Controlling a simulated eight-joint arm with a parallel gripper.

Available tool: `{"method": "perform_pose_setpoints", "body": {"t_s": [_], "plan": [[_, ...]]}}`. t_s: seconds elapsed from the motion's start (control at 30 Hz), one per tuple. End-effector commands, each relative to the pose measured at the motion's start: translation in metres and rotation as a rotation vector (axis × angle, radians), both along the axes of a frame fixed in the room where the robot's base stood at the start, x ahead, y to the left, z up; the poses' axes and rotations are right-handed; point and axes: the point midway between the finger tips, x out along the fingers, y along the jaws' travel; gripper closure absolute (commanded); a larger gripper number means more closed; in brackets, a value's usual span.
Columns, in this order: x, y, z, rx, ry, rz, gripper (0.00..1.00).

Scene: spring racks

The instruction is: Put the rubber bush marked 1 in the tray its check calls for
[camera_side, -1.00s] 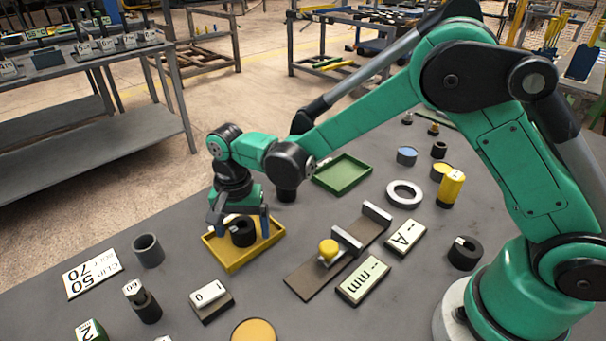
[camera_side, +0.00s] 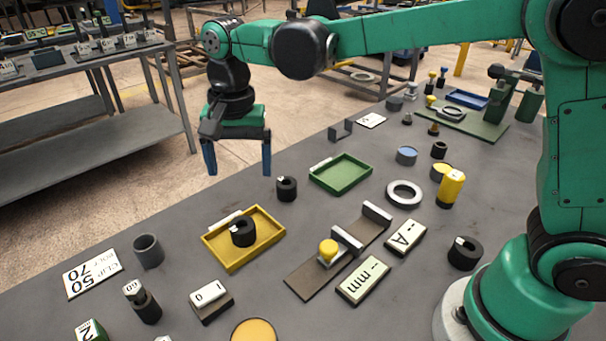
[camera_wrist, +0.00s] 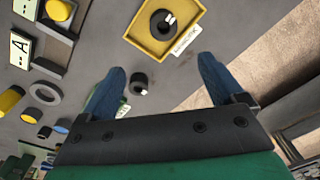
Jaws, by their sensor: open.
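A black rubber bush (camera_side: 243,232) with a white mark sits inside the yellow tray (camera_side: 268,253); the wrist view shows both, the bush (camera_wrist: 162,22) and the tray (camera_wrist: 192,42). Another black bush (camera_side: 287,189) stands on the bench between the yellow and green trays, also seen in the wrist view (camera_wrist: 138,82). A third black bush (camera_side: 465,253) with a white mark stands near my base. The marks are too small to read surely. The green tray (camera_side: 341,188) is empty. My gripper (camera_side: 239,170) is open and empty, raised well above the bench; its fingers show in the wrist view (camera_wrist: 160,85).
A gauge with a yellow knob (camera_side: 328,250) and grey blocks lies mid-bench, beside plates marked "mm" (camera_side: 364,281) and "A" (camera_side: 406,238). A grey ring (camera_side: 404,193) and yellow cylinder (camera_side: 451,189) stand to the right. A grey cup (camera_side: 148,250) stands left of the yellow tray.

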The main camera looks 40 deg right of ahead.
Motion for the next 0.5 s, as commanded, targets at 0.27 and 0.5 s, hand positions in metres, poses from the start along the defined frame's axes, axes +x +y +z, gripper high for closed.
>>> {"method": "perform_pose_setpoints", "body": {"t_s": [0.27,0.5], "plan": [[-0.047,-0.065,0.024,-0.017,-0.263,0.305,0.12],[-0.091,-0.104,0.011,-0.154,-0.474,0.565,0.12]]}}
